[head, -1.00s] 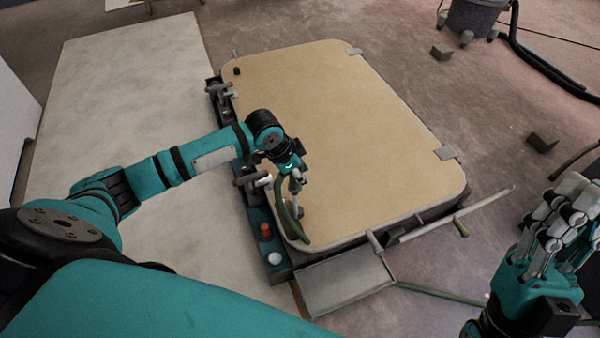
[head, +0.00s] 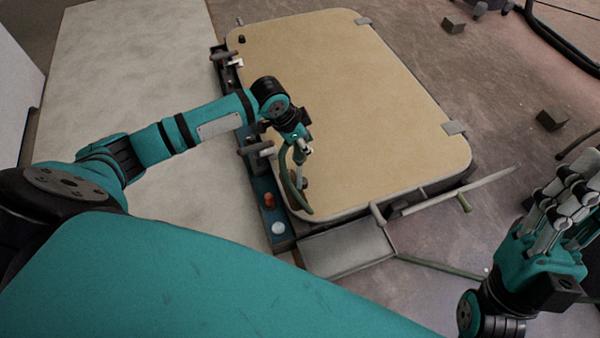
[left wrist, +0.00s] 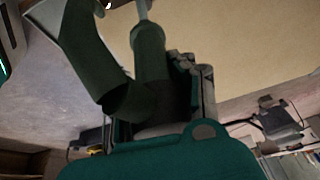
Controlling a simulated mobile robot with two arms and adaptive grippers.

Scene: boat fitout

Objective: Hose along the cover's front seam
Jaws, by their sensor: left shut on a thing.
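The cover (head: 360,110) is a tan panel with rounded corners and a pale edge seam, lying flat in the middle of the head view. My left gripper (head: 301,150) is above its near left corner, shut on a dark green hose (head: 287,180). The hose curves down to the cover's near left edge; I cannot tell whether it touches the seam. In the left wrist view, the hose (left wrist: 88,50) loops close to the camera beside the tan panel. My right gripper (head: 562,205) hangs at the right, apart from the cover; its finger opening is unclear.
A dark rail (head: 265,190) with clamps and an orange knob (head: 269,201) runs along the cover's left side. A grey tray (head: 345,247) and a pale bar (head: 455,193) lie at the near edge. Dark blocks (head: 552,119) stand on open floor at right.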

